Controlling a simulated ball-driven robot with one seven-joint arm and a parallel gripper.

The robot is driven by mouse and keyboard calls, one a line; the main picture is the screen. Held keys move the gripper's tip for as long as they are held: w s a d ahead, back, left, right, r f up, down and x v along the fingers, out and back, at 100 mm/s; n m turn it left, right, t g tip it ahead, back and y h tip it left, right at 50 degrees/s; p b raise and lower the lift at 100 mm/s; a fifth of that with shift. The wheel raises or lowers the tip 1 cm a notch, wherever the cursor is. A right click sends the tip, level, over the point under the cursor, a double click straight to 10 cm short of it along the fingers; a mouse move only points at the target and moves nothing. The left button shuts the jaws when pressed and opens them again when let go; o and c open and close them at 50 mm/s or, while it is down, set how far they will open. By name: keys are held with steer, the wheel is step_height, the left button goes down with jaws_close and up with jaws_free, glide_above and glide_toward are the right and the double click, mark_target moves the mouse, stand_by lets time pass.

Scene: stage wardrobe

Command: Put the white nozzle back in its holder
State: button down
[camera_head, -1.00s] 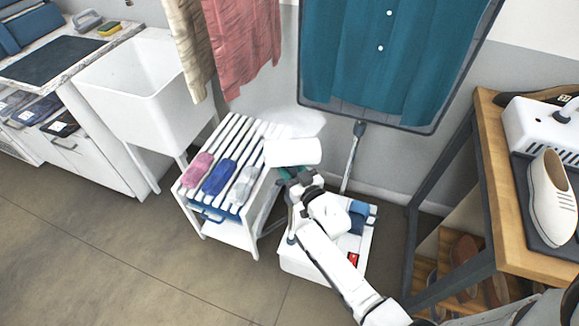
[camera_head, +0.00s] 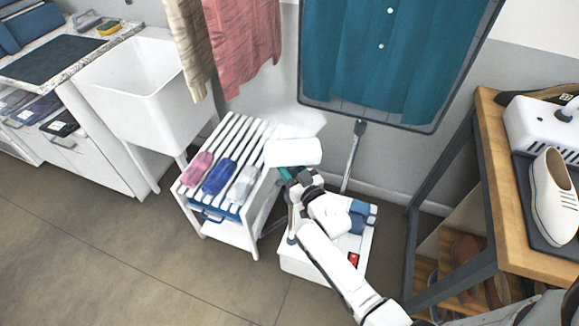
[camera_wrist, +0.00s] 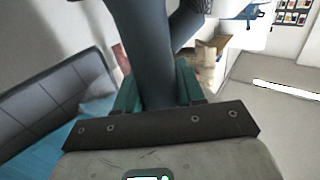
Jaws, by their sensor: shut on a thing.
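The white nozzle (camera_head: 292,152) is a white cylinder, raised in front of the grey wall. My gripper (camera_head: 290,174), with green fingertips, is just below it and shut on its handle. In the wrist view a dark grey handle (camera_wrist: 150,50) stands between the green fingers of my gripper (camera_wrist: 158,88). A pale cloud like steam (camera_head: 297,119) hangs behind the nozzle. A thin pole with a dark top (camera_head: 360,128) stands to the right, apart from the nozzle; I cannot tell for sure that it is the holder. The white base unit (camera_head: 310,268) is partly hidden by my arm.
A white slatted cart (camera_head: 235,130) with pink, blue and grey rolled items stands left of my gripper. A teal garment on a hanging board (camera_head: 385,60) and pink cloth (camera_head: 243,45) hang behind. A wooden table (camera_head: 497,165) is at right. Floor at front left is clear.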

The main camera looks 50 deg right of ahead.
steer(key=shift+f+b, duration=0.3)
steer(key=c, duration=1)
jaws_free()
steer(key=shift+o, duration=0.2)
steer(key=shift+s, duration=0.1)
steer(key=p+v, duration=0.3)
steer(key=v, duration=0.8)
steer(key=shift+a, duration=0.1)
